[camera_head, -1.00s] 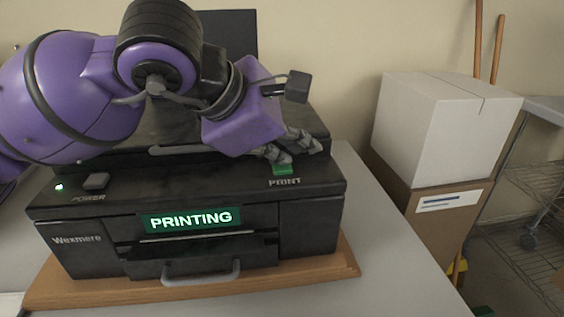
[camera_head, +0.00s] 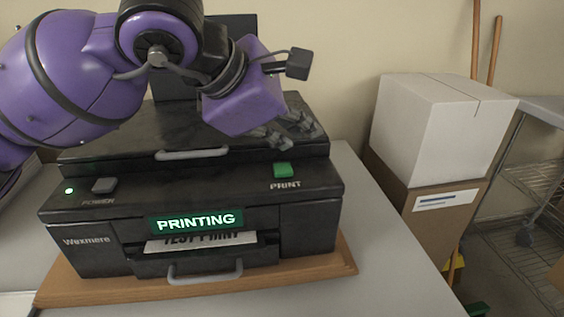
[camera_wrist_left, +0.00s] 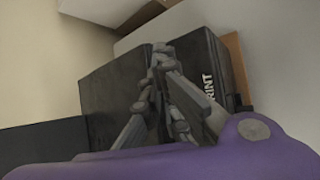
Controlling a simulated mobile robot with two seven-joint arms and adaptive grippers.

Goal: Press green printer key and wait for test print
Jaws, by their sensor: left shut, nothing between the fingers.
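The black Wexmere printer (camera_head: 305,225) sits on a wooden board. Its green key (camera_head: 283,170), above the word PRINT, is fully visible and untouched. The display (camera_head: 197,221) reads PRINTING in lit letters. A white sheet marked TEST PRINT (camera_head: 200,243) shows partly out of the front slot. My left gripper (camera_head: 290,133) is shut and empty, just above and behind the green key, over the printer's lid. In the left wrist view the closed fingers (camera_wrist_left: 160,60) point across the black printer (camera_wrist_left: 110,75); the green key is not visible there. My right gripper is out of view.
A grey power button (camera_head: 105,185) and a lit green lamp (camera_head: 69,190) are on the printer's left. A white box (camera_head: 435,130) stands on a brown carton (camera_head: 440,215) to the right, with wire shelving (camera_head: 535,185) beyond. The grey tabletop (camera_head: 385,240) right of the printer is clear.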

